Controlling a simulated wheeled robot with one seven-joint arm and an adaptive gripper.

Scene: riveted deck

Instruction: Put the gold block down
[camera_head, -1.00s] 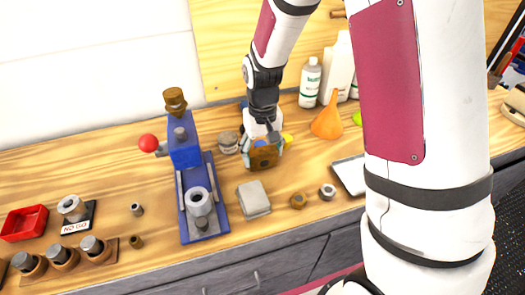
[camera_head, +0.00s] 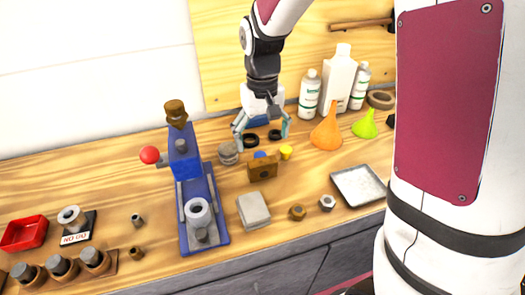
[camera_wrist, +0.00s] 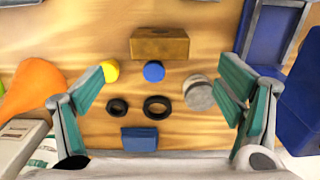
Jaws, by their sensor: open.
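The gold block (camera_head: 262,168) stands on the wooden bench, to the right of the blue press. In the wrist view the gold block (camera_wrist: 160,43) lies beyond my fingertips, at the top middle, with nothing touching it. My gripper (camera_head: 262,138) is open and empty behind the block and above the bench. In the wrist view its teal fingers (camera_wrist: 163,90) are spread wide, with bare wood and small parts between them.
A blue press (camera_head: 203,190) stands left of the block, a grey block (camera_head: 253,210) in front. Black rings (camera_wrist: 157,107), a blue cylinder (camera_wrist: 154,71), a yellow piece (camera_wrist: 110,71), a grey round tin (camera_wrist: 198,93) and a blue block (camera_wrist: 139,139) lie near the gripper. An orange funnel (camera_head: 326,131) stands right.

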